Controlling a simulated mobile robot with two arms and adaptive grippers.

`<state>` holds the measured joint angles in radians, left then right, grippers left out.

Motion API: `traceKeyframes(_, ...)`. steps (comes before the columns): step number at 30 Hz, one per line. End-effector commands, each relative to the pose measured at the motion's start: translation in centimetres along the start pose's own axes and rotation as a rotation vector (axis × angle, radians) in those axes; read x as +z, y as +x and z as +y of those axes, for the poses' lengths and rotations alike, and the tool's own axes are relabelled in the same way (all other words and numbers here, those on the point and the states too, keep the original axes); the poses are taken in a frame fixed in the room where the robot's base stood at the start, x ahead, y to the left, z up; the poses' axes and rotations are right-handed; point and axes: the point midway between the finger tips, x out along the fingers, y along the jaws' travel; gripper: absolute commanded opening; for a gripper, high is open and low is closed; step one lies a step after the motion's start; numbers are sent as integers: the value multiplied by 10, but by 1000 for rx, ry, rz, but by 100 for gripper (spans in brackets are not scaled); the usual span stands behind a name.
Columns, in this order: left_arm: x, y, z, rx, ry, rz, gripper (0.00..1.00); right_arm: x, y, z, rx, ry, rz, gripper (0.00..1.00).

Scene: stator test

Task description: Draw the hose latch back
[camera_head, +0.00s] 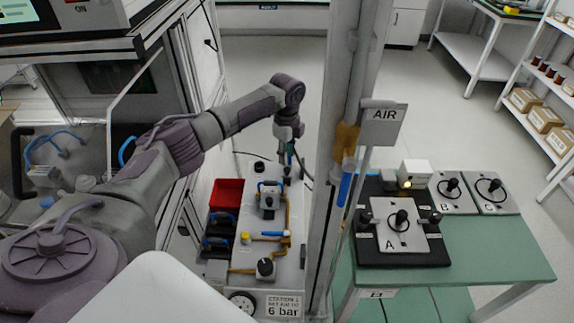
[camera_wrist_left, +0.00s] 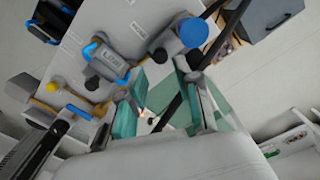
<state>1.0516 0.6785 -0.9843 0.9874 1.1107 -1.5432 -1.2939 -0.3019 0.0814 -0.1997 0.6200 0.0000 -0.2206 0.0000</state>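My left gripper (camera_head: 288,152) reaches down over the far end of the white station panel (camera_head: 222,274). In the left wrist view its two fingers (camera_wrist_left: 160,82) stand apart, with no object clearly held between them. A grey block with a blue handle (camera_head: 268,198), possibly the hose latch, sits on the panel nearer than the gripper. It also shows in the left wrist view (camera_wrist_left: 106,62), left of the fingers and apart from them. A grey fitting with a blue round end (camera_wrist_left: 193,32) lies just beyond the fingertips; I cannot tell whether they touch. My right gripper is not visible.
A dark hose (camera_head: 304,172) hangs beside the gripper. A frame post (camera_head: 342,170) stands close on the right, before the green table (camera_head: 490,250).

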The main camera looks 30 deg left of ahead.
Motion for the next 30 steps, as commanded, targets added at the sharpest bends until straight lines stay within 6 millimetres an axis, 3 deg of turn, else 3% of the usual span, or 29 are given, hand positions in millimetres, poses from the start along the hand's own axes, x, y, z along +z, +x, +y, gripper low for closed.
traceKeyframes(3, 0, 23, 0, 3, -2, 0, 33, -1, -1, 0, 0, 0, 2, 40)
traceKeyframes(9, 0, 48, 0, 1, -1, 1, 33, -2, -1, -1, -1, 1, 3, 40)
traceKeyframes(21, 0, 55, 0, 0, -1, 0, 33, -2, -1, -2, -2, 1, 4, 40)
traceKeyframes(27, 0, 55, 0, 0, -1, 0, 0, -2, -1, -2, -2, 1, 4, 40)
traceKeyframes(30, 0, 54, 0, 0, -1, 0, 0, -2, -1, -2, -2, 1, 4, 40)
